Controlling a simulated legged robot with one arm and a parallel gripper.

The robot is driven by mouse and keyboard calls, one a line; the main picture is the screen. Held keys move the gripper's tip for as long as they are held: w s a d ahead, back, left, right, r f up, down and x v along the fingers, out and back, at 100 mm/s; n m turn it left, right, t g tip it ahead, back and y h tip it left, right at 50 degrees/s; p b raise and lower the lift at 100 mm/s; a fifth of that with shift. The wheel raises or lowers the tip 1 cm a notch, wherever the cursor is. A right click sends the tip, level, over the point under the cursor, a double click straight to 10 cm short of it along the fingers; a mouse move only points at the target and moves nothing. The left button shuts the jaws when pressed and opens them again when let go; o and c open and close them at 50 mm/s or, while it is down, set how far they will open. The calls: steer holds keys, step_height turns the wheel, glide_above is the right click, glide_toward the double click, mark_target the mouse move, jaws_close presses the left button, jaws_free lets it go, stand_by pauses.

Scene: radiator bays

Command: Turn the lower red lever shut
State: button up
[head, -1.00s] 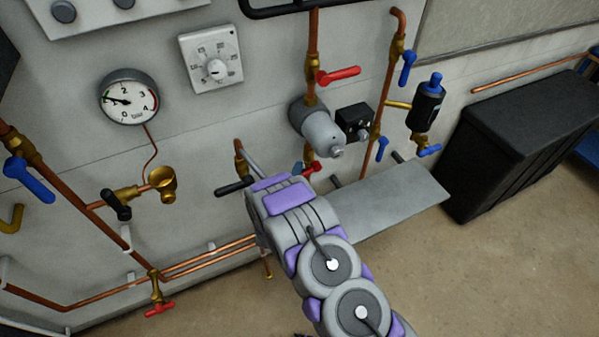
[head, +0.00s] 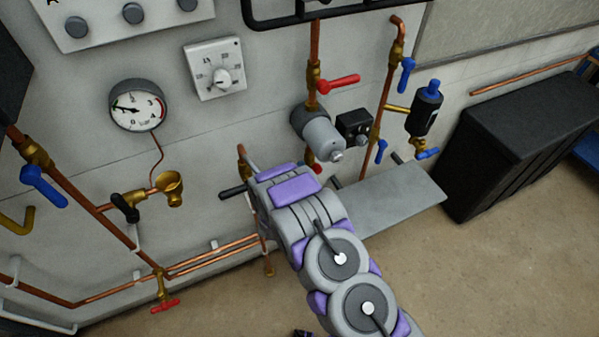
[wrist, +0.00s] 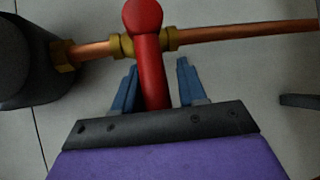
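The lower red lever shows in the wrist view (wrist: 151,70), a red handle with a rounded end, lying across the copper pipe at a brass valve (wrist: 121,46). My gripper (wrist: 157,66) is open, with one blue finger on each side of the lever and a gap visible on both sides. In the head view only a small red part of the lever (head: 316,168) shows below the grey pump (head: 322,135). My wrist hides the rest of it and the fingers.
Another red lever (head: 338,84) sits on the same pipe above the pump. A black box (head: 353,125) and a pipe with blue levers (head: 382,150) stand close on the right. A black handle (head: 233,191) is left of my wrist. A grey shelf (head: 395,200) lies behind my arm.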

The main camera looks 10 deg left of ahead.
steer(key=shift+o, duration=0.8)
steer(key=shift+r, duration=0.1)
steer(key=s+a+r+p, duration=0.1)
steer(key=s+r+p, duration=0.1)
steer(key=s, duration=1.5)
steer(key=shift+r+p, duration=0.4)
steer(key=shift+p, duration=0.05)
